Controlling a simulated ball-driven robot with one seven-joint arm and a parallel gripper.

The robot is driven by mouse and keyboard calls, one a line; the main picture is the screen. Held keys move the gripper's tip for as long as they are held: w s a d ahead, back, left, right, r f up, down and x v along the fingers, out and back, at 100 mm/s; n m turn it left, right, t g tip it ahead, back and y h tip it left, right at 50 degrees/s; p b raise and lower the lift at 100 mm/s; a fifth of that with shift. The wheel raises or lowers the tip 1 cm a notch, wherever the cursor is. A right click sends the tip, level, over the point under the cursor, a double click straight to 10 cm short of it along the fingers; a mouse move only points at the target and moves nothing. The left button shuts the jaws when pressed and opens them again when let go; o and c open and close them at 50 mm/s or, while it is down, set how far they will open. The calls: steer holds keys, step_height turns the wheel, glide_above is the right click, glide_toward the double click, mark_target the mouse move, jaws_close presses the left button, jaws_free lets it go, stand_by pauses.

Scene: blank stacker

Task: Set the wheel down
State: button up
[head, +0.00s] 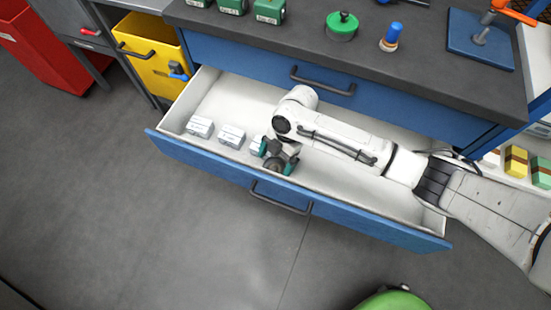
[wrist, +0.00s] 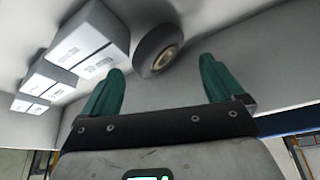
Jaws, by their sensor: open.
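The wheel shows in the wrist view (wrist: 156,46) as a dark grey ring with a brass-coloured hub. It is inside the open drawer, just beyond and between the teal fingertips of my gripper (wrist: 161,66). The fingers are spread apart, with visible gaps beside the wheel. In the head view my gripper (head: 274,158) points down into the blue-fronted drawer (head: 340,192), near its front wall. I cannot pick out the wheel there; my gripper seems to hide it. Whether the wheel stands upright or leans is unclear.
Several white boxes, including one near my gripper (head: 232,136), stand in the drawer's left part. The drawer's right part looks clear beneath my arm. A dark worktop (head: 430,62) lies above, with a green round part (head: 342,24). A yellow bin (head: 150,62) stands left.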

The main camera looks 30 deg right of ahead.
steer(key=shift+f, duration=0.15)
steer(key=v, duration=0.7)
steer(key=shift+r+p, duration=0.3)
steer(key=shift+p, duration=0.05)
steer(key=shift+d, duration=0.2)
